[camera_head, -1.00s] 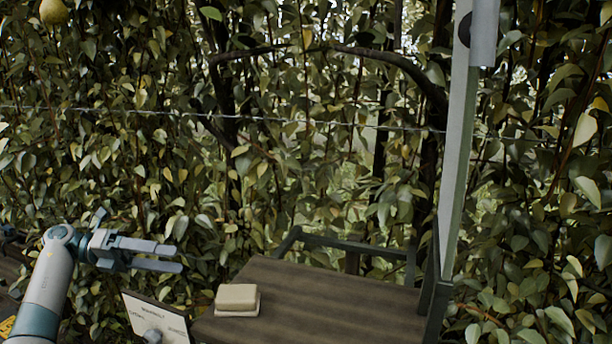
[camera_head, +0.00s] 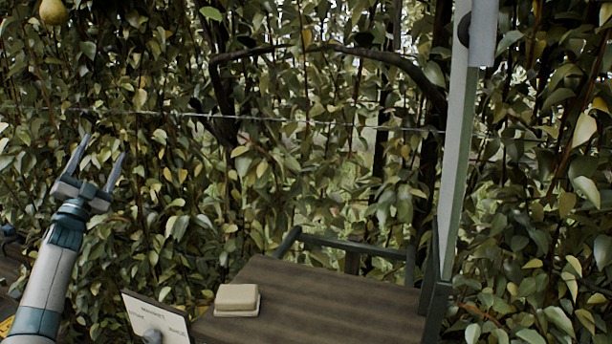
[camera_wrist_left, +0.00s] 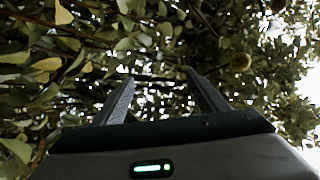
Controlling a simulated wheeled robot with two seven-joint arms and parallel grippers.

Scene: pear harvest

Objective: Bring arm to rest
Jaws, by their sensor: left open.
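My left gripper (camera_head: 100,160) is at the left of the head view, in front of the leafy hedge. Its two fingers point up and stand apart, with nothing between them. In the left wrist view the left gripper (camera_wrist_left: 165,92) also shows open and empty, its fingers reaching toward foliage. My left arm comes up from the lower left corner. My right gripper is not in view.
A dark wooden table (camera_head: 320,300) holds a beige block (camera_head: 237,298). A white sign (camera_head: 157,320) stands beside it. A pale post (camera_head: 458,150) rises at right. A wire crosses the hedge.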

